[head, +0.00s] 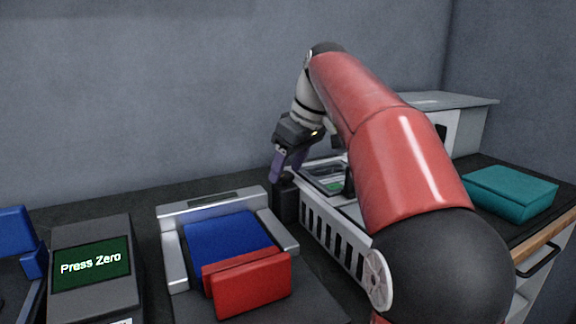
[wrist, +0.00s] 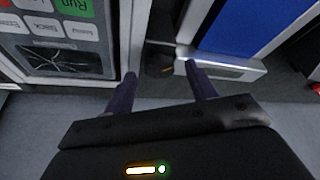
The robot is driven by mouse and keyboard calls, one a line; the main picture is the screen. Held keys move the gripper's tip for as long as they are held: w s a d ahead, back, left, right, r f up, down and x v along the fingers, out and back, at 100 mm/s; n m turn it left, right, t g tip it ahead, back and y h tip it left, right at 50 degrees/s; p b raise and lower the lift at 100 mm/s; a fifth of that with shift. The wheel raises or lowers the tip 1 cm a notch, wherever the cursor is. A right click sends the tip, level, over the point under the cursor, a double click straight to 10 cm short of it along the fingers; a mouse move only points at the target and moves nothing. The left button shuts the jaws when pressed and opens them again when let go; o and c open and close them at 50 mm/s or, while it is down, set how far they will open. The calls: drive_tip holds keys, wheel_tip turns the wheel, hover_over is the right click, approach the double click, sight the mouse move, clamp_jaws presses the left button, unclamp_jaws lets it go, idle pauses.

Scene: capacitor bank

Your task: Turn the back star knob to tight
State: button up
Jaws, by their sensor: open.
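My gripper (head: 287,174) is open, pointing down near the wall at the back, behind the left end of a white slatted unit (head: 333,232). A dark upright block (head: 286,204) stands right below the fingers; I cannot tell if they touch it. In the wrist view the two purple fingers (wrist: 162,88) are spread apart, with a dark block (wrist: 158,60) showing between and beyond their tips. I cannot make out a star-shaped knob in either view, so the back star knob and its setting are not clear.
A grey cradle (head: 178,262) holding blue and red blocks (head: 247,284) stands left of the slatted unit. A grey box with a "Press Zero" screen (head: 91,263) is farther left. A teal block (head: 510,192) lies at the right. The wall (head: 150,90) is close behind my gripper.

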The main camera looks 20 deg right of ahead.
drive_tip(key=shift+f, duration=0.2)
drive_tip(key=shift+c, duration=0.3)
drive_tip(key=c, duration=0.9)
